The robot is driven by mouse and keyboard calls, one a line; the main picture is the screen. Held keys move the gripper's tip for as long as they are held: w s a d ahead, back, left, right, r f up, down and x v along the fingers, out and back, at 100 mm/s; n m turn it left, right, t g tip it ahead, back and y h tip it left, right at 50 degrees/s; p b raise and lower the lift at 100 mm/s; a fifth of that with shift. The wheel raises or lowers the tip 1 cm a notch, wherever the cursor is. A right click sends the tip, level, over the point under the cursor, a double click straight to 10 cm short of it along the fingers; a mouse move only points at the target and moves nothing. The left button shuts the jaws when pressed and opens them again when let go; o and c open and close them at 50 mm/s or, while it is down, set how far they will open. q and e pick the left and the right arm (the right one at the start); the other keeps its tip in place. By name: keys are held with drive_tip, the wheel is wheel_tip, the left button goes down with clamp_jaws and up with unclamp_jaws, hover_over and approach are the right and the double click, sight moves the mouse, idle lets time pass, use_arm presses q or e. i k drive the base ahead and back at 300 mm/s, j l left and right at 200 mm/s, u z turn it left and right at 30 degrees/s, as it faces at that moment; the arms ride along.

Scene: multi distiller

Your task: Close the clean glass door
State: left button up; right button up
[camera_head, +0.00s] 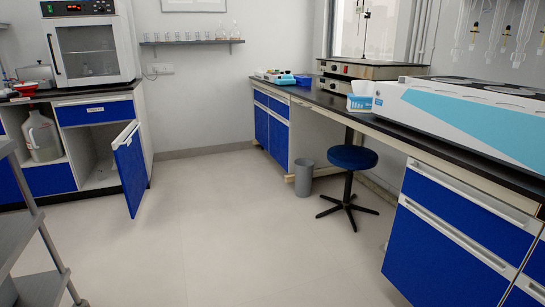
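A blue cabinet door (130,167) with a white edge stands swung open at the left, under the dark counter. It sticks out into the room and shows a small pale label or handle near its top. The cabinet compartment (100,160) behind it is open and looks mostly empty. A closed blue drawer (95,111) with a small white label sits above this opening; the label is too small to read. Neither of my grippers is in view.
A metal shelf cart (30,225) stands at the near left. A large jug (41,137) sits in the open bay left of the compartment. An oven (92,45) stands above. A blue stool (350,158) and grey bin (304,178) stand right; the middle floor is clear.

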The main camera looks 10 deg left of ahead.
sight(127, 148)
drive_tip(key=i+j+u, duration=0.25)
drive_tip(key=i+u, duration=0.5)
drive_tip(key=i, duration=0.15)
drive_tip(key=i+u, duration=0.4)
drive_tip(key=i+l+u, duration=0.2)
drive_tip(key=i+u, duration=0.15)
drive_tip(key=i, duration=0.2)
drive_tip(key=i+l+u, duration=0.15)
drive_tip(key=i+u, duration=0.3)
